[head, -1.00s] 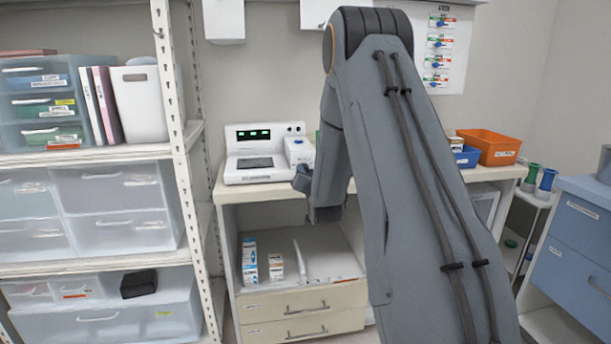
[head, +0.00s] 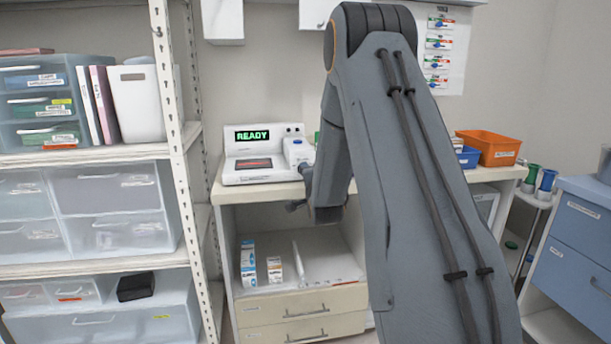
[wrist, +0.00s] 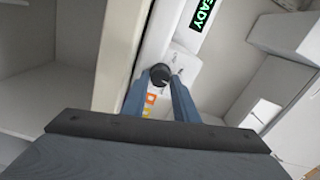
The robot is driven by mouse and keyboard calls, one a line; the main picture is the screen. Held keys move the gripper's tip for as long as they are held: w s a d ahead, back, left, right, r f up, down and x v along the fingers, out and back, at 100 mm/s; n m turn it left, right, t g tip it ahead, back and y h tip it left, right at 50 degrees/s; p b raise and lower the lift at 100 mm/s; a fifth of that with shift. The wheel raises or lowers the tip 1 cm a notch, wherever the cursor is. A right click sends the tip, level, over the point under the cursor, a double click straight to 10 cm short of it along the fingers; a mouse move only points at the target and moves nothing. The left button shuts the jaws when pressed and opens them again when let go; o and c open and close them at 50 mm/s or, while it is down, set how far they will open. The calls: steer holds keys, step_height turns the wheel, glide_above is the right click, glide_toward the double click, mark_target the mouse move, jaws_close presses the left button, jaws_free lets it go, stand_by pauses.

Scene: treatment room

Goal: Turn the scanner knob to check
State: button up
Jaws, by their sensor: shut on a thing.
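The white scanner (head: 236,170) stands on the counter, and its display (head: 252,135) reads READY in green. A reddish glow shows in the window (head: 254,164) below the display. In the wrist view the display (wrist: 202,14) also shows, cut off by the top edge. The round black knob (wrist: 159,73) with a pale mark sits on the scanner's white front. My gripper (wrist: 160,82) is shut on the knob, one blue-grey finger on each side. In the head view the knob cannot be made out and my fingers are not clearly seen.
Shelves with clear drawers (head: 110,190) stand at the left. An orange bin (head: 489,147) and a blue bin (head: 467,157) sit on the counter to the right. Small boxes (head: 248,262) stand on the open shelf below the scanner. A blue cabinet (head: 584,235) is at the far right.

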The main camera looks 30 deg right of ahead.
steer(key=shift+m, duration=1.1)
steer(key=shift+f, duration=0.1)
steer(key=o, duration=1)
steer(key=v, duration=0.7)
steer(key=shift+s+a+b, duration=0.15)
steer(key=shift+s+b, duration=0.25)
